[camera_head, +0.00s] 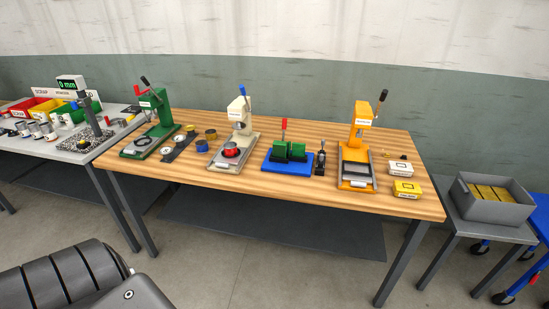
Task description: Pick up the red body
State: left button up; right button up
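A small round red body (231,150) sits on the base of the cream press (238,130), low and in front of its column. A dark disc or opening shows at its top; details are too small to tell. The press's blue-tipped lever stands up above it. Neither of my grippers shows in the head view, and nothing is holding the red body.
The wooden table (290,194) also bears a green press (153,125), a blue fixture (287,163) with green blocks, an orange press (357,150), and yellow and white boxes. A grey table with bins stands left, a grey crate (490,208) right.

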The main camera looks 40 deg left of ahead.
aim_at(230, 149)
jog(key=z, duration=0.6)
jog(key=k, duration=0.85)
jog(key=z, duration=0.65)
jog(key=i, duration=1.15)
jog(key=u, duration=0.5)
jog(key=i, duration=0.9)
jog(key=u, duration=1.5)
jog(key=i, duration=0.7)
jog(key=u, duration=0.65)
